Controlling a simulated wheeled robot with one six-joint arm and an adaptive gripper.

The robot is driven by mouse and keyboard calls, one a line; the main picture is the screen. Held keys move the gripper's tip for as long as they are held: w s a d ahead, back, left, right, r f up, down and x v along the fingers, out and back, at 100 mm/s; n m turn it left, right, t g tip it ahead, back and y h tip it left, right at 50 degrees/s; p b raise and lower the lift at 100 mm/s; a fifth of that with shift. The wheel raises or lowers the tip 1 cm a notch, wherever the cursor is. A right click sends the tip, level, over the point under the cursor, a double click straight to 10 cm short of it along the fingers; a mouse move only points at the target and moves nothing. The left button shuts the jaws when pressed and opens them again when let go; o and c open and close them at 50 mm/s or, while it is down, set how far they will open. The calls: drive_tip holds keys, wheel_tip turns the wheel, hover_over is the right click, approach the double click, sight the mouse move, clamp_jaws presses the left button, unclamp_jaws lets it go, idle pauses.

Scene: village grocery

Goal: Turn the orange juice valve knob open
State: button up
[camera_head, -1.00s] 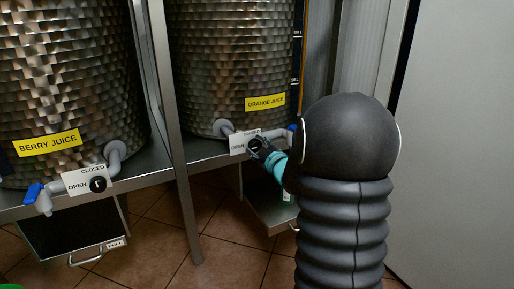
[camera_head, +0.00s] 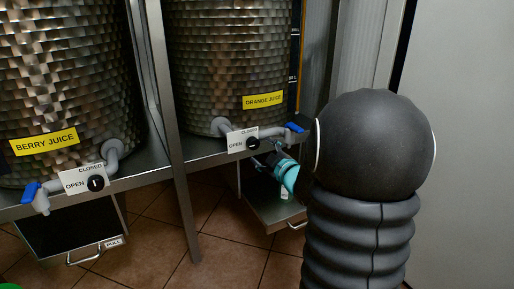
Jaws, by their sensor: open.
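The orange juice tank (camera_head: 235,60) bears a yellow label reading ORANGE JUICE (camera_head: 263,101). Below it, a grey pipe carries a white plate (camera_head: 237,139) marked OPEN and CLOSED. The round black valve knob (camera_head: 253,144) sits on this plate; its small marking is too fine to read surely. My gripper (camera_head: 262,160), dark with a teal band behind it, is just below and right of the knob. It is open and appears apart from the knob. My black arm fills the right of the view.
The berry juice tank (camera_head: 65,70) stands at left with its own black knob (camera_head: 95,183) and blue tap handle (camera_head: 30,192). A metal post (camera_head: 178,185) stands between the tanks. A pull-out drawer (camera_head: 280,213) lies below my gripper. A pale panel is at right.

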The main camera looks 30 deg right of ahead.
drive_tip(key=s, duration=0.5)
drive_tip(key=shift+s+d+r, duration=0.1)
drive_tip(key=shift+s+r, duration=0.05)
drive_tip(key=shift+s, duration=0.25)
